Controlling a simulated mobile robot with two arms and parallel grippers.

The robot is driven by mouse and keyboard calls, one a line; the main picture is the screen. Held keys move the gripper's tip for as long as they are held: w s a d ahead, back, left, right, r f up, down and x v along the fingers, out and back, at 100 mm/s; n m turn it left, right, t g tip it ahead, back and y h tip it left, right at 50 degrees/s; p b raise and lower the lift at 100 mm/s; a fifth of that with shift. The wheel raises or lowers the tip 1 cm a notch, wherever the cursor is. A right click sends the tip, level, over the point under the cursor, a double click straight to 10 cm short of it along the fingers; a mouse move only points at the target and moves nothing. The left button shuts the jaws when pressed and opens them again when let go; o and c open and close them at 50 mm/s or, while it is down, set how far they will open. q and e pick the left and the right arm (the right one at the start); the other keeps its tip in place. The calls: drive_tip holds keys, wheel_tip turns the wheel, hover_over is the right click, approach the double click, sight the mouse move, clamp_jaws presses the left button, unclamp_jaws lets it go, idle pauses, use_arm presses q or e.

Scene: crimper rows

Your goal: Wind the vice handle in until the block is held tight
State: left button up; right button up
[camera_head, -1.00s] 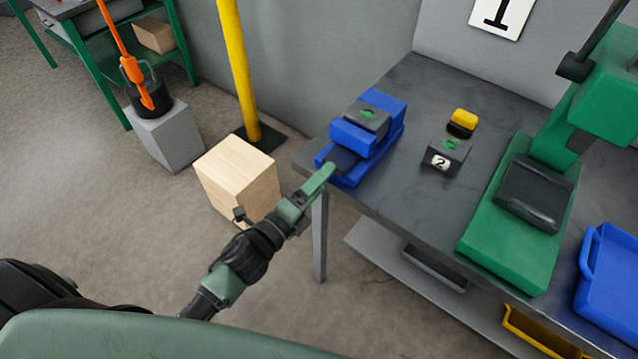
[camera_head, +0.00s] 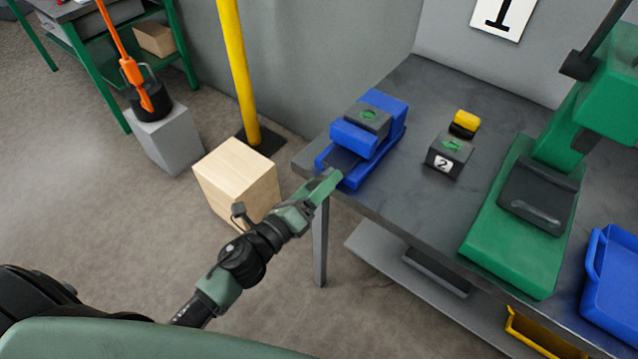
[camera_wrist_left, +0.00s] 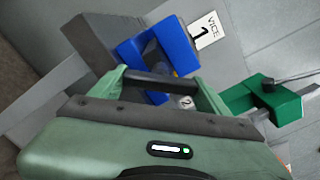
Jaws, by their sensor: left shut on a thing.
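The blue vice (camera_head: 387,107) stands at the near left corner of the grey workbench. A dark grey block (camera_head: 368,119) with a green mark on top sits between its jaws; I cannot tell whether the front jaw touches it. My left gripper (camera_head: 328,186) is at the near end of the vice, off the bench edge. In the left wrist view the vice (camera_wrist_left: 175,43) lies beyond my fingers, and the dark bar of the vice handle (camera_wrist_left: 160,79) spans between them. The gripper is shut on the handle, which the fingers mostly hide in the head view. My right gripper is not in view.
On the bench a second dark block (camera_head: 447,157) marked 2, a yellow and black item (camera_head: 464,123), a green press (camera_head: 505,245) and a blue tray (camera_head: 610,285) stand to the right. A wooden box (camera_head: 238,178) and a yellow post (camera_head: 237,65) are left of the bench.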

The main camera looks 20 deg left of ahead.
use_arm(q)
drive_tip(key=shift+f, duration=0.1)
drive_tip(key=o, duration=1.4)
drive_tip(key=shift+c, duration=0.2)
drive_tip(key=b+v, duration=0.2)
drive_tip(key=v, duration=0.5)
drive_tip(key=shift+s+b, duration=0.35)
drive_tip(key=shift+s, duration=0.05)
drive_tip(key=shift+a, duration=0.1)
